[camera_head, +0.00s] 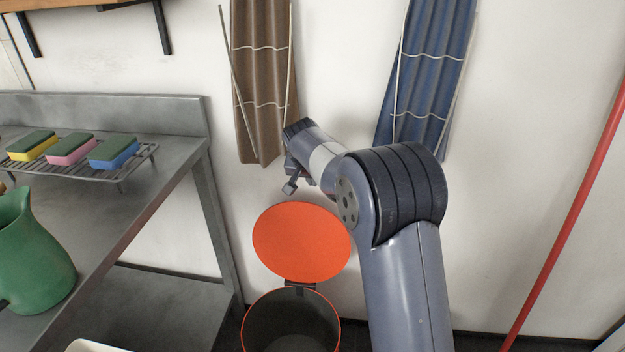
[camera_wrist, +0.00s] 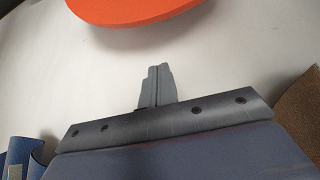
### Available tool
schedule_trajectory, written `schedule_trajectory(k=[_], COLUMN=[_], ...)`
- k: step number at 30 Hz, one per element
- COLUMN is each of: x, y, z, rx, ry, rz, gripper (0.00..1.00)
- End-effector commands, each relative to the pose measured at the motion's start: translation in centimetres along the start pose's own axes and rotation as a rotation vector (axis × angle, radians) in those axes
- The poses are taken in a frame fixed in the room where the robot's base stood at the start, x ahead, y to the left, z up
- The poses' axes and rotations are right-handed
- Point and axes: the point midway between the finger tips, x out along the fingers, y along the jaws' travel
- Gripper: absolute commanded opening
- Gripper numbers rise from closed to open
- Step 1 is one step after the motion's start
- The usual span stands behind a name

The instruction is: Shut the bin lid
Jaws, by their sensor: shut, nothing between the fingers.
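The bin (camera_head: 262,335) stands on the floor against the wall, its round mouth open and its inside dark. Its orange-red lid (camera_head: 300,243) stands raised on a hinge at the back of the rim. My gripper (camera_head: 289,187) is above the lid's upper edge, near the wall, and appears apart from it. In the wrist view the fingers (camera_wrist: 157,75) are together with nothing between them. The lid (camera_wrist: 130,10) shows at the top of the wrist view, beyond the fingertips. Part of the gripper is hidden behind my arm in the head view.
A steel table (camera_head: 165,165) with a rack of sponges (camera_head: 72,151) and a green jug (camera_head: 32,255) stands left of the bin. Brown (camera_head: 262,85) and blue (camera_head: 428,80) aprons hang on the wall. A red pole (camera_head: 570,220) leans at the right.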

Motion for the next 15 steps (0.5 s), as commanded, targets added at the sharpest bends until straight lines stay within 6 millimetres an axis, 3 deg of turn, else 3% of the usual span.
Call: schedule_trajectory(k=[1, 7, 15], x=[1.5, 5.9, 4.2], y=[0.0, 0.1, 0.0], z=[0.2, 0.2, 3.1], rx=[0.000, -0.001, -0.002], ry=[-0.003, -0.003, 0.000], rz=[0.002, 0.002, 0.000], gripper=[0.00, 0.00, 0.00])
